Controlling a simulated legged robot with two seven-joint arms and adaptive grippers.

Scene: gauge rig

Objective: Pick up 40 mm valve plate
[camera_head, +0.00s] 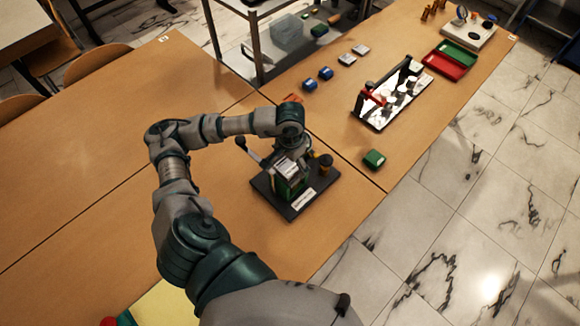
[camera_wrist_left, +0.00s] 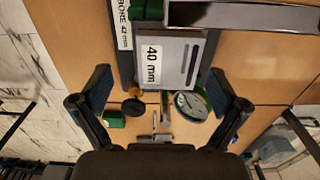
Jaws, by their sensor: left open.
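The 40 mm valve plate (camera_wrist_left: 172,62) is a grey plate with a white "40 mm" label and a dark slot. In the left wrist view it lies ahead of my left gripper (camera_wrist_left: 160,80), whose two dark fingers are spread apart on either side with nothing between them. In the head view my left gripper (camera_head: 291,142) hangs over the gauge rig (camera_head: 302,203), a dark base carrying a green block. A small white-labelled plate (camera_head: 287,168) shows there on top, partly hidden by my wrist. My right gripper is not in view.
A green box (camera_head: 374,159) sits right of the rig.

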